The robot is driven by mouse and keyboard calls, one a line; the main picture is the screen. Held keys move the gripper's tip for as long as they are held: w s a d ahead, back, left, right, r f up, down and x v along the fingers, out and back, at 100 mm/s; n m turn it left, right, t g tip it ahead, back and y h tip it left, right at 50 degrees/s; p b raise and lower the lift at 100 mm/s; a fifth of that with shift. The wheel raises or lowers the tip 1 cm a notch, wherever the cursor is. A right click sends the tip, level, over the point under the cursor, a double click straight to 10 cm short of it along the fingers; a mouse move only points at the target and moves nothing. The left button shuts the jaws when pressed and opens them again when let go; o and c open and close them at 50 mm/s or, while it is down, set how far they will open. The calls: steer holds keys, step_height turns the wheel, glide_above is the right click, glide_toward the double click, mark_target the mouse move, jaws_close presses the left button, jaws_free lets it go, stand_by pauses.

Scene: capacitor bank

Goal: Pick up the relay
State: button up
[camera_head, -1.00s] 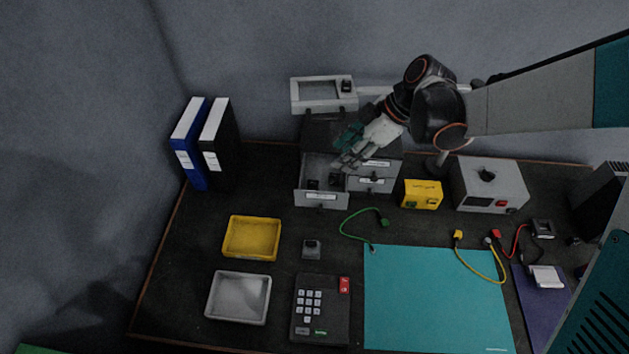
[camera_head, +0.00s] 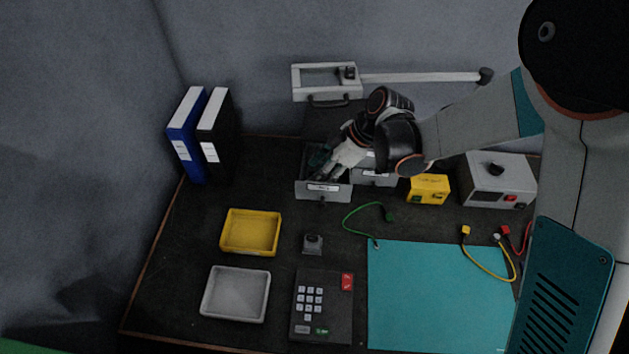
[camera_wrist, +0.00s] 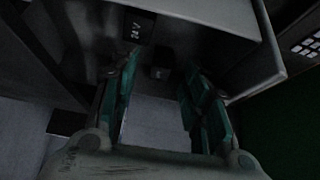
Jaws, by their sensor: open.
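The open drawer (camera_head: 323,190) of the cabinet holds two dark blocks, seen in the wrist view. One dark block (camera_wrist: 137,26) carries a "24 V" marking and lies farther off, upper left, outside the fingers. The other, smaller dark block (camera_wrist: 160,73) lies in line with the gap between the fingertips; its label is too small to read. I cannot tell which one is the relay. My gripper (camera_wrist: 160,78) is open and empty, with its teal fingers pointing into the drawer; it also shows in the head view (camera_head: 320,165), where the arm hides part of the drawer.
The drawer's side wall (camera_wrist: 235,75) stands close to the right finger. A yellow box (camera_head: 428,190) and a grey instrument (camera_head: 497,181) stand right of the cabinet. A yellow tray (camera_head: 250,233), a grey tray (camera_head: 236,294) and a keypad (camera_head: 322,306) lie in front.

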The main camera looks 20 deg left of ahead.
steer(key=shift+a+f, duration=0.35)
steer(key=shift+f, duration=0.15)
steer(key=c, duration=1)
steer(key=shift+r, duration=0.2)
